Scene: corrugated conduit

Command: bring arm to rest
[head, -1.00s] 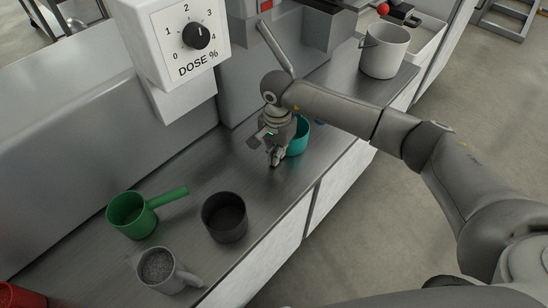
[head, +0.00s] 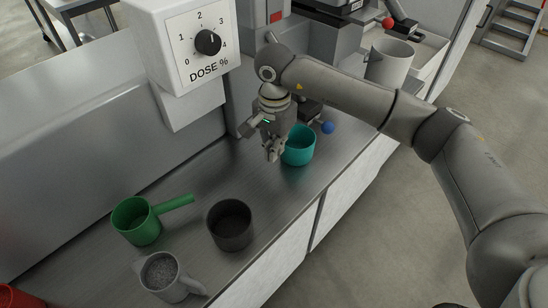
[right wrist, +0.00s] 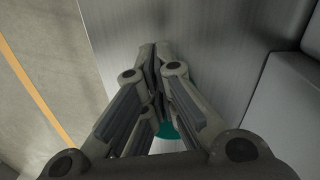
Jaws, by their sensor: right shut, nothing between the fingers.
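My right arm reaches in from the right in the head view. Its right gripper (head: 273,154) points down above the steel counter (head: 190,172), shut and empty. A teal cup (head: 299,148) stands just to its right, partly behind it. In the right wrist view the fingers (right wrist: 156,55) are together over bare steel, and a small piece of the teal cup (right wrist: 168,131) shows between the finger links. My left gripper is not in view.
A green scoop (head: 137,220), a dark grey cup (head: 230,225) and a grey jug (head: 165,275) with grainy contents stand at the front left. The dial box (head: 180,50) overhangs the counter.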

